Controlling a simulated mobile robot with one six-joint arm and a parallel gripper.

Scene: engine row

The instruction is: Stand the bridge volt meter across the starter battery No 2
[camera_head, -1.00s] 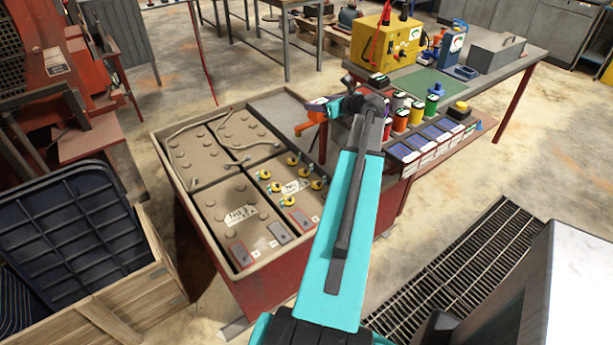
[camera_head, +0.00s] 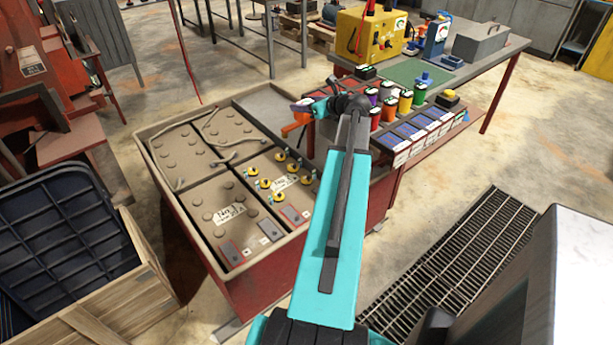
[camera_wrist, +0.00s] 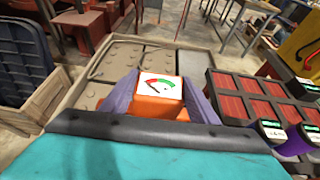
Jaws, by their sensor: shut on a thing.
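The bridge volt meter is an orange block with a white dial of red and green bands. In the wrist view the bridge volt meter (camera_wrist: 155,104) sits between the purple fingers of my gripper (camera_wrist: 158,95), which is shut on it. In the head view my gripper (camera_head: 301,110) is near the right rear rim of the battery box, and only some orange of the meter shows. The starter battery No 2 (camera_head: 285,183) lies front right in the box, with a white label and several yellow caps on top. The meter is apart from it.
Battery No 1 (camera_head: 230,212) lies left of No 2, with further batteries behind. The box rim (camera_head: 165,200) surrounds them. Right of it stands a bench (camera_head: 500,62) with coloured cans and a yellow box (camera_head: 372,38). A wooden crate (camera_head: 100,305) stands front left.

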